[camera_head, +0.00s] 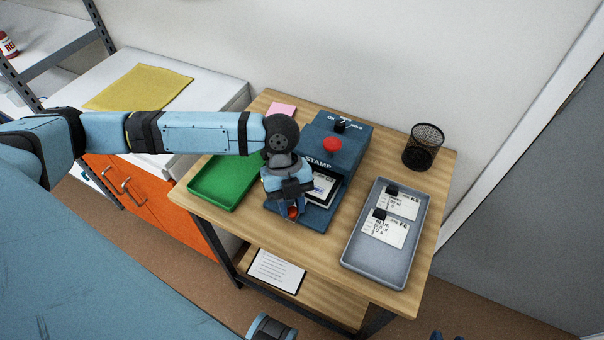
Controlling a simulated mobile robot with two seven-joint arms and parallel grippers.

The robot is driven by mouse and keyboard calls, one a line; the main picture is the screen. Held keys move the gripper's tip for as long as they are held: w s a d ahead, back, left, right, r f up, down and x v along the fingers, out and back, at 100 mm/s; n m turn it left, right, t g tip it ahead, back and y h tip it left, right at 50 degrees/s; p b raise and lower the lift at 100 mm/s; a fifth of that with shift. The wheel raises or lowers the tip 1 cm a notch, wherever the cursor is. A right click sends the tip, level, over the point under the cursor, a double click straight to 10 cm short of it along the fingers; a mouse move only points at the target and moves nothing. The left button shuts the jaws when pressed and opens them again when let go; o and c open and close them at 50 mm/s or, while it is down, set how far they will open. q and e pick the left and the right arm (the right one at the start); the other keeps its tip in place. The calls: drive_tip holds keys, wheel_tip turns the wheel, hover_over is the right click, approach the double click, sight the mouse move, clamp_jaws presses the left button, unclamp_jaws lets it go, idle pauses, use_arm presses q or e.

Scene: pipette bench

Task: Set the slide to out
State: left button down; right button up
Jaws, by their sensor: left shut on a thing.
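The blue stamp machine (345,142) stands at the back middle of the wooden table, with a red button on top. Its slide (313,216) sticks out at the front below the word STAMP, and a white card (322,187) lies on it, partly hidden by my gripper. My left gripper (292,211) points down at the front of the slide, shut on a small red knob (293,212), mostly hidden between the fingers. How far the slide is drawn out is hard to tell. Small dark blue tips at the bottom edge may be my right gripper (450,336).
A green tray (226,184) stands left of the machine. A grey tray (378,262) with two labelled cards is on the right. A black mesh cup (423,147) stands at the back right, and a pink pad (281,110) lies at the back left.

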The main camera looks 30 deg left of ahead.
use_arm(q)
drive_tip(key=s+p, duration=0.2)
drive_tip(key=s, duration=0.3)
drive_tip(key=shift+d+r, duration=0.1)
drive_tip(key=shift+r, duration=0.05)
drive_tip(key=shift+s+f, duration=0.1)
drive_tip(key=shift+f, duration=0.1)
drive_tip(key=c, duration=1.2)
unclamp_jaws()
drive_tip(key=o, duration=0.3)
drive_tip(key=shift+s+r, duration=0.1)
drive_tip(key=shift+s, duration=0.05)
